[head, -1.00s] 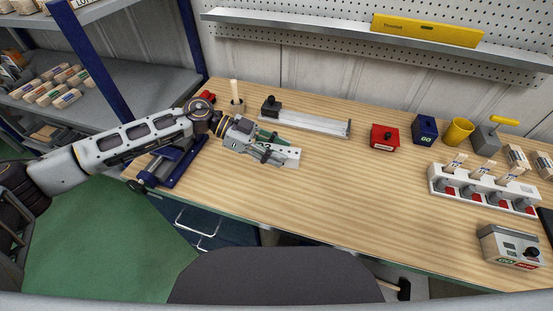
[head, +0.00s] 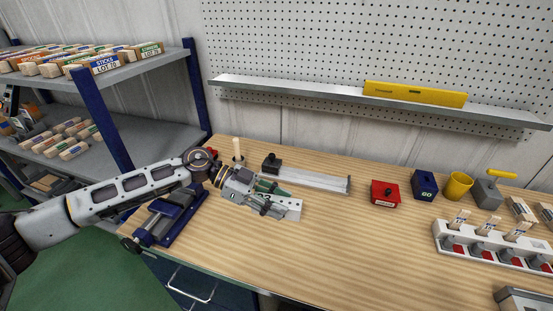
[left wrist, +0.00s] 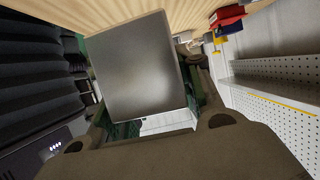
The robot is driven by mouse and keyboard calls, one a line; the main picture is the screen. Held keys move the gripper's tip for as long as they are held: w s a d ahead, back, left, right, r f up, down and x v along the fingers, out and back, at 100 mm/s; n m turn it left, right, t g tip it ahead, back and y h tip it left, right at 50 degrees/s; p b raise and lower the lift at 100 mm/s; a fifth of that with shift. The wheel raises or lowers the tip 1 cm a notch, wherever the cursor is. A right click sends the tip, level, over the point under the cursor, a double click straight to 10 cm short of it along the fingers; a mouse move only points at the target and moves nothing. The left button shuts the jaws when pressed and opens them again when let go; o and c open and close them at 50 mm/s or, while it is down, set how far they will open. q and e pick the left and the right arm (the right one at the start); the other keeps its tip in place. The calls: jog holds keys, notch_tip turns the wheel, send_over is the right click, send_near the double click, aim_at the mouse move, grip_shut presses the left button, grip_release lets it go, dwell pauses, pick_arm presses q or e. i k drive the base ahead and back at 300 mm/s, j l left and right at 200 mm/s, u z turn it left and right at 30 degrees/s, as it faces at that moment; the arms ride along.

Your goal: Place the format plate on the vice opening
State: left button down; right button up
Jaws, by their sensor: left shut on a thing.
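The gripper covers the plate's left part, and I cannot tell whether the plate touches the table. The blue vice (head: 168,217) stands at the table's left front edge, partly under my left arm. Its jaws show no plate on them. In the left wrist view a flat grey face fills the middle between the green fingers. My right gripper is out of view.
On the wooden table (head: 330,245), a long metal rail with a black block (head: 310,178) lies behind the gripper. A red box (head: 385,193) and blue box (head: 424,185) stand right. The middle front is clear.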

aim_at(177, 198)
jog(key=k, duration=1)
